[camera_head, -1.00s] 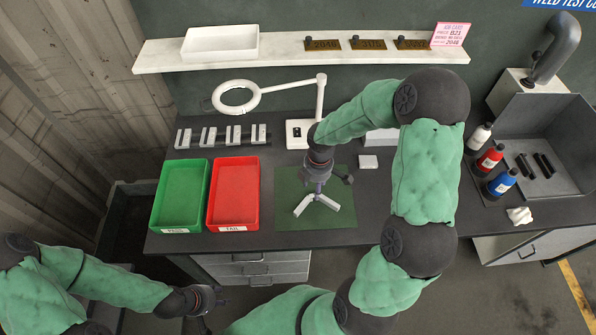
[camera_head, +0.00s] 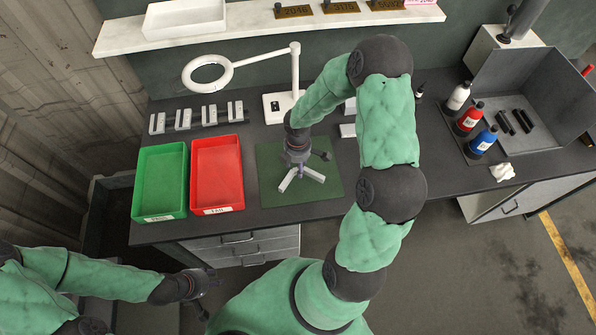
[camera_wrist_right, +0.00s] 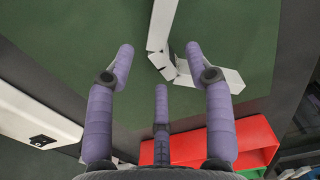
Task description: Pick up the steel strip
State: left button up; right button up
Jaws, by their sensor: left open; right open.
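A pale, bent steel piece lies on the green mat (camera_head: 330,165); it looks like the steel strip (camera_head: 316,175), with arms meeting at an angle. It also shows in the right wrist view as pale flat lengths (camera_wrist_right: 163,22) meeting near a joint. My right gripper (camera_head: 299,170) points down over the strip's bend. In the wrist view its purple fingers (camera_wrist_right: 160,68) are spread and empty, with the joint just beyond and between the tips. I cannot tell the exact gap. My left gripper (camera_head: 203,300) is open, low and off the bench at the lower left, away from the strip.
A green tray (camera_head: 160,214) and a red tray (camera_head: 217,208) stand left of the mat. Behind are a rack of several pale pieces (camera_head: 197,116) and a ring-lamp stand (camera_head: 280,108). Bottles (camera_head: 470,118) and a grey booth (camera_head: 545,120) stand right.

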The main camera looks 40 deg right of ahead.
jog(key=shift+f, duration=0.85)
grip_shut()
jog(key=shift+r, duration=0.1)
jog(key=shift+r, duration=0.3)
jog(key=r, duration=0.1)
jog(key=r+p, duration=0.1)
jog(key=r, duration=0.1)
jog(key=shift+s+a+r, duration=0.15)
jog(key=shift+s+r, duration=0.05)
jog(key=shift+r, duration=0.1)
jog(key=s+a+r+p, duration=0.1)
jog(key=s+a+r, duration=0.6)
jog(key=s, duration=0.4)
jog(key=shift+s+r, duration=0.25)
jog(key=shift+r, duration=0.65)
